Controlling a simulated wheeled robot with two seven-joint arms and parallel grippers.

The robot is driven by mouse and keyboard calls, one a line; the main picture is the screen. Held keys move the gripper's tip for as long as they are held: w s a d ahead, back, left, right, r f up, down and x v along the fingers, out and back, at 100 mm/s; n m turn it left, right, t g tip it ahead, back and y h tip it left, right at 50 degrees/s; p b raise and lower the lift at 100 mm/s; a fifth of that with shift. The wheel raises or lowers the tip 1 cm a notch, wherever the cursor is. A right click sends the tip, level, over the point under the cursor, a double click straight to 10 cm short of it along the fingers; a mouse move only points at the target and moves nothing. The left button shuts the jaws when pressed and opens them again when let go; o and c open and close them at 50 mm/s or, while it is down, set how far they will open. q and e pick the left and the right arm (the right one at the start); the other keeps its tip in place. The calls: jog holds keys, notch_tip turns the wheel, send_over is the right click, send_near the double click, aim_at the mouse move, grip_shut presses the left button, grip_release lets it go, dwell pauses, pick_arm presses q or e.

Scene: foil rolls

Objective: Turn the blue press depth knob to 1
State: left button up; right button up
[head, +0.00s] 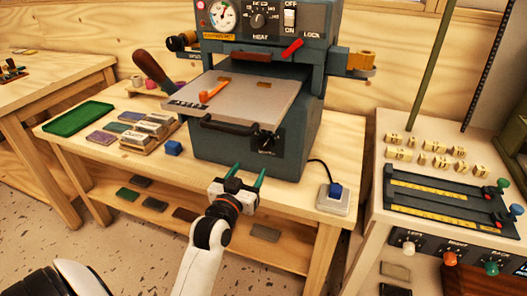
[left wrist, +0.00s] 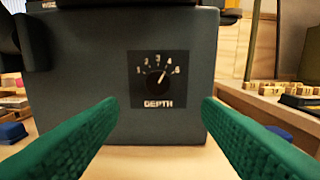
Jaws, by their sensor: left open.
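The blue-grey press (head: 250,130) stands on the wooden bench. On its front face is a black DEPTH plate (left wrist: 142,98) with a numbered arc and a dark round depth knob (left wrist: 157,83). The knob's white mark leans up and right, near the 4. The knob (head: 266,139) also shows small in the head view, below the tray. My left gripper (head: 248,176) is open and empty in front of the press, below the knob. In the left wrist view its green fingers lie either side of the plate, apart from the knob. My right gripper is not in view.
A blue block (head: 173,148) lies left of the press. A blue switch on a pale box (head: 333,197) sits to the right. A second table (head: 450,125) stands further right.

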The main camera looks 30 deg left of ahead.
aim_at(263, 145)
pick_arm(q)
jog(key=x, duration=1)
jog(key=shift+w+a+r, duration=0.15)
jog(key=shift+w+a, duration=0.15)
jog(key=shift+a, duration=0.05)
jog(key=shift+w+a, duration=0.15)
jog(key=shift+w, duration=0.45)
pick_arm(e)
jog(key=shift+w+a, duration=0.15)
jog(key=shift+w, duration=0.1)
pick_arm(q)
jog(key=c, duration=1)
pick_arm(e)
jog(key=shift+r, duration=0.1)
